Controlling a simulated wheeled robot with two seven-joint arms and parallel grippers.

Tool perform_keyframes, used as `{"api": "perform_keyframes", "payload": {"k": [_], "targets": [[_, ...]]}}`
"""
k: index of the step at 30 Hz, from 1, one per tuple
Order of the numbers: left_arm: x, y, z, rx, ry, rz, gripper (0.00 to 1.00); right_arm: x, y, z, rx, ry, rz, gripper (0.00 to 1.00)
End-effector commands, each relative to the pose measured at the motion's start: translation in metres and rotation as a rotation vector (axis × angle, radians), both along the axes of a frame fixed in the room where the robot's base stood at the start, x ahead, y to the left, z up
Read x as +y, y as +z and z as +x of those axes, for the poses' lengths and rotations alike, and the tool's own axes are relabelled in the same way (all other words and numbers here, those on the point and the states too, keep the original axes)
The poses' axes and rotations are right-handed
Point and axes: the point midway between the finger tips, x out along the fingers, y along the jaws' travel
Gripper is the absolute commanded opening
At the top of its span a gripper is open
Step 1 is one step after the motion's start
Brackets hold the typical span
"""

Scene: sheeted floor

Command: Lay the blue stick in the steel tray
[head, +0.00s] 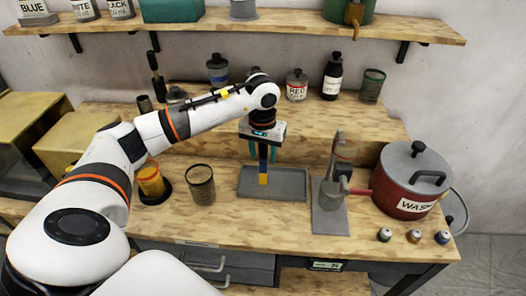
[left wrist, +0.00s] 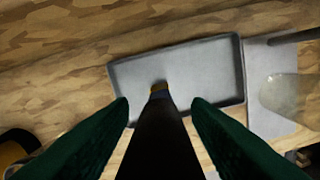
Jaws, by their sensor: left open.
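The steel tray (head: 290,184) lies flat on the workbench, a shallow grey rectangle; it also fills the middle of the left wrist view (left wrist: 205,70). My left gripper (head: 262,158) is over the tray, pointing down, its green fingers spread apart. The blue stick (head: 263,167), with a yellow lower end, is upright between the fingers, above the tray floor in the picture. In the left wrist view the stick (left wrist: 157,135) looks dark and runs from between the fingers toward the tray. I cannot tell whether its lower end touches the tray. My right gripper is not in view.
A metal stand (head: 331,200) is right of the tray, with the red WASH pot (head: 405,185) beyond it. A mesh cup (head: 201,184) and a yellow-orange container (head: 151,182) stand to the left. Bottles line the raised ledge behind. Small jars (head: 413,236) sit at front right.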

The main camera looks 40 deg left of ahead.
Motion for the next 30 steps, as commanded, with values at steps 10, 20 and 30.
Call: {"api": "perform_keyframes", "payload": {"k": [10, 20, 30], "targets": [[0.0, 0.058, -0.001, -0.007, 0.0, 0.0, 0.44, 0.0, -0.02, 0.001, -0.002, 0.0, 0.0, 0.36], [-0.002, 0.114, -0.003, -0.003, 0.0, -0.001, 0.44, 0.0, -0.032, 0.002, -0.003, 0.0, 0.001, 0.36], [-0.002, 0.122, -0.004, 0.0, 0.0, -0.001, 0.44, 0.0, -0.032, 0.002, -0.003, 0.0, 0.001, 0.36]]}}
